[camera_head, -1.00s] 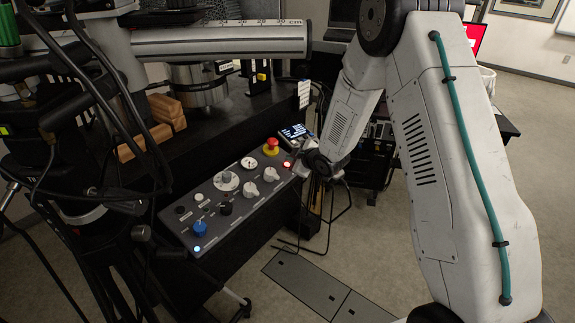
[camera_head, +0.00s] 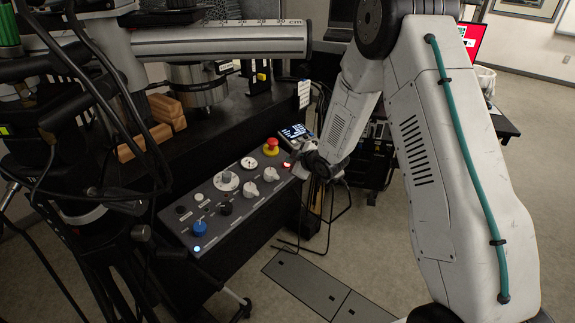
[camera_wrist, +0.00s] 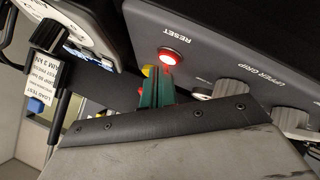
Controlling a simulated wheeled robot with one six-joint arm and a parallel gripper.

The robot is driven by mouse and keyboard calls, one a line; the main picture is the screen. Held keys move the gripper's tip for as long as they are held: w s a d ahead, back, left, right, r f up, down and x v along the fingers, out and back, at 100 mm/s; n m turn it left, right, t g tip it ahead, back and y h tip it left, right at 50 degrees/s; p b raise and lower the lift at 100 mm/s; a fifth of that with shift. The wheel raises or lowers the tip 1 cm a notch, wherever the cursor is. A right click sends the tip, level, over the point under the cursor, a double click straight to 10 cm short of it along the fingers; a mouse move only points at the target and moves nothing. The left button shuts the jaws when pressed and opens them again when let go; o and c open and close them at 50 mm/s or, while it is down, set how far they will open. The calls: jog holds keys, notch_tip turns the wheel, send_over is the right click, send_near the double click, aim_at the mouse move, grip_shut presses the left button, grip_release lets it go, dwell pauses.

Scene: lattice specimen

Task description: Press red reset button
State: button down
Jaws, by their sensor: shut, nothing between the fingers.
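The red reset button (camera_wrist: 169,57) is lit and sits on the dark panel beside the upside-down RESET label in the wrist view. In the head view it is a small red glow (camera_head: 287,163) at the panel's right end. My gripper (camera_wrist: 154,77) is shut and empty, with its teal fingers pointing at the button. The fingertips are very close to the button's lower edge in the wrist view; I cannot tell whether they touch it. In the head view my gripper (camera_head: 296,166) is small and partly hidden by its wrist, just right of the button.
A large machine with cables fills the left. Floor is open at front right.

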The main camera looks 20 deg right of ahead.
jog(key=shift+f, duration=0.35)
dwell(0.4)
jog(key=shift+r, duration=0.1)
jog(key=shift+s+r, duration=0.1)
jog(key=shift+r, duration=0.6)
jog(key=shift+s+d+r, duration=0.15)
jog(key=shift+s+r, duration=0.05)
jog(key=shift+r, duration=0.6)
jog(key=shift+s+d+r, duration=0.15)
jog(key=shift+r, duration=0.65)
jog(key=shift+s+d+r, duration=0.15)
jog(key=shift+s+r, duration=0.05)
jog(key=shift+r, duration=0.6)
dwell(0.8)
